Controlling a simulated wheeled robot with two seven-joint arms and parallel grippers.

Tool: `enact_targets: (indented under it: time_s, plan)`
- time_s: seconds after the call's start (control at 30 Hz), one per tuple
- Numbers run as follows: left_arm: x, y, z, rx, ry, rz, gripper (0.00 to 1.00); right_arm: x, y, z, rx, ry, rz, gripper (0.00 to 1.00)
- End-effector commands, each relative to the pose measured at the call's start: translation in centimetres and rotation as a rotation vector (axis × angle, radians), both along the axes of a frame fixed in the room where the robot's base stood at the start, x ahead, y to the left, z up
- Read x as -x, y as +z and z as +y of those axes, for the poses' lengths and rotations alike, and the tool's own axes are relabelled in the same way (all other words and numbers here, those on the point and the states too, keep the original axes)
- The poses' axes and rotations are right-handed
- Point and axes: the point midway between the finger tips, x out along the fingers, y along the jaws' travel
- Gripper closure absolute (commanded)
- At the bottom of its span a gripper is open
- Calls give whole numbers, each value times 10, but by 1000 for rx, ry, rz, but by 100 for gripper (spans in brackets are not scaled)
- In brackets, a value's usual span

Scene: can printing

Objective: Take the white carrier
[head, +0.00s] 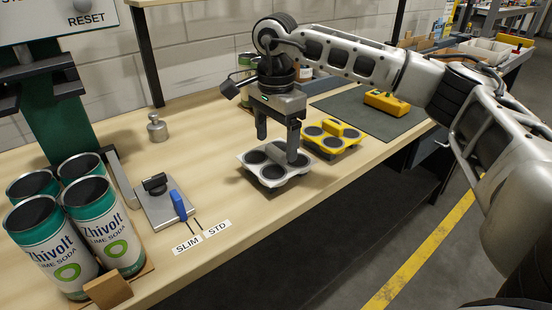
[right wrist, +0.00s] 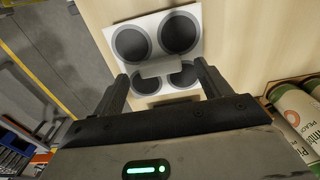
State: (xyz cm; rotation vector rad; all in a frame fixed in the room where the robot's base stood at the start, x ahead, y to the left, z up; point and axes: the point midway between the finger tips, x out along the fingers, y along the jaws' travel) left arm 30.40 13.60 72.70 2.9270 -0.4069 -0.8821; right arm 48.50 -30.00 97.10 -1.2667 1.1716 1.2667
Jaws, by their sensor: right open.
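The white carrier (head: 262,176) sits on the wooden bench near its front edge, a pale tray with several dark round wells and a raised middle grip. It also shows in the right wrist view (right wrist: 122,75), its grip between my fingers. My right gripper (head: 276,147) is open and points down over the carrier. Its fingers stand on either side of the grip in the right wrist view (right wrist: 157,82); I cannot tell whether they touch it. The fingers hide part of the carrier in the head view. My left gripper is not in view.
A yellow carrier (head: 347,133) stands just right of the white one. A yellow device (head: 386,103) lies on a dark mat (head: 350,108). Several large green-and-white cans (head: 50,240) stand at the left. A slider plate (head: 160,206) and a metal weight (head: 157,131) lie between.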

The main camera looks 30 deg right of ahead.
Motion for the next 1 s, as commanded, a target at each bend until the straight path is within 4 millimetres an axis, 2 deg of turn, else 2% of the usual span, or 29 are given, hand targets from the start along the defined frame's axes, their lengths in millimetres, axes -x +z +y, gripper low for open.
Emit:
enact_targets:
  time_s: [0.13, 0.4, 0.43, 0.5, 0.6, 1.0]
  plan:
    - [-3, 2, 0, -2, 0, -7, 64, 1, -17, -1, 0, -1, 1, 24]
    - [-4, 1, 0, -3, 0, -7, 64, 0, -21, 0, 0, -1, 0, 24]
    - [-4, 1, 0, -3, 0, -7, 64, 0, -21, 0, 0, -1, 0, 29]
    - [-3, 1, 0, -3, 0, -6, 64, 0, -20, 0, 0, -1, 0, 49]
    - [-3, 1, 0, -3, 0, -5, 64, 0, -20, 0, 0, -1, 0, 71]
    - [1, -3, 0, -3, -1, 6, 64, 0, -15, 0, -1, 0, -2, 71]
